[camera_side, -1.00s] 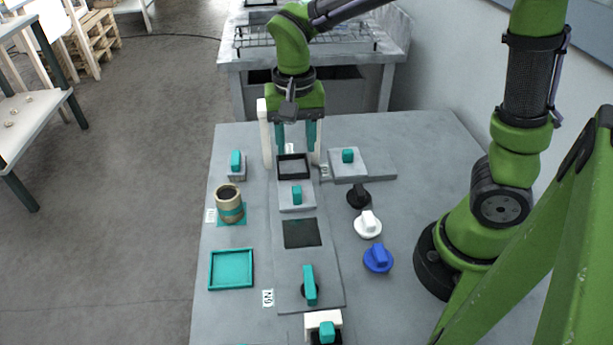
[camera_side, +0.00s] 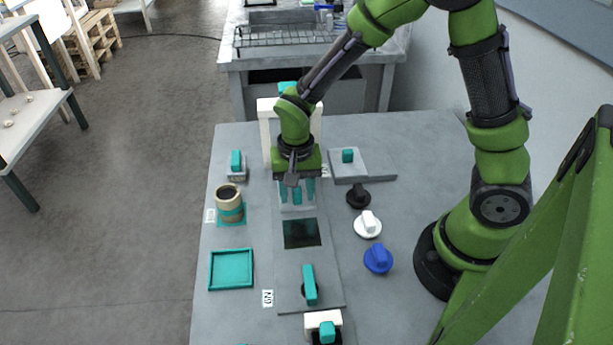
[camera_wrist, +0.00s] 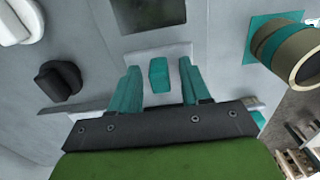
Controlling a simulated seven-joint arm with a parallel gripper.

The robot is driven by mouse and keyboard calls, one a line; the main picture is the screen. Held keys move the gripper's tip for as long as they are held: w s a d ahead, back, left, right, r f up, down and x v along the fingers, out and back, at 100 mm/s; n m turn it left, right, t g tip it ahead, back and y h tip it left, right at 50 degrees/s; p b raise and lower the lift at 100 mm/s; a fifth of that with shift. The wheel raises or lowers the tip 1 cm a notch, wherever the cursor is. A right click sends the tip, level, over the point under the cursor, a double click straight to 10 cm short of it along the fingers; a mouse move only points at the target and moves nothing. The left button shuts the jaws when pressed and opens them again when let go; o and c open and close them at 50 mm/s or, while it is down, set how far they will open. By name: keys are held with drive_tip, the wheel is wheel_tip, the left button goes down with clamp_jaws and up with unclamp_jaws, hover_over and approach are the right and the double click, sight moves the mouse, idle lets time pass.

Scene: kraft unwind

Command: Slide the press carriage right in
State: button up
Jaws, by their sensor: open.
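The press carriage is a grey sliding plate (camera_side: 297,207) with an upright teal handle (camera_side: 297,194), on the long grey track in the middle of the table. The handle also shows in the wrist view (camera_wrist: 159,75). My gripper (camera_side: 297,190) is open and pointing down, with its teal fingers on either side of the handle. In the wrist view the open fingers (camera_wrist: 158,88) leave gaps on both sides of the handle. A white frame (camera_side: 266,135) stands at the track's far end, partly hidden by my arm. A dark square recess (camera_side: 302,233) lies in front of the carriage.
A teal-banded cup (camera_side: 229,203) and a teal tray (camera_side: 231,269) stand left of the track. Black (camera_side: 358,195), white (camera_side: 368,224) and blue (camera_side: 378,258) knobs stand right of it. A teal lever (camera_side: 309,285) rises at the near end. A grey plate with a teal handle (camera_side: 347,155) lies at the back right.

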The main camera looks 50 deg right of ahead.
drive_tip(key=shift+c, duration=0.3)
clamp_jaws()
drive_tip(key=shift+w+d, duration=1.45)
drive_tip(key=shift+c, duration=0.8)
unclamp_jaws()
drive_tip(key=shift+o, duration=1.1)
wheel_tip(320, 180, up, 17)
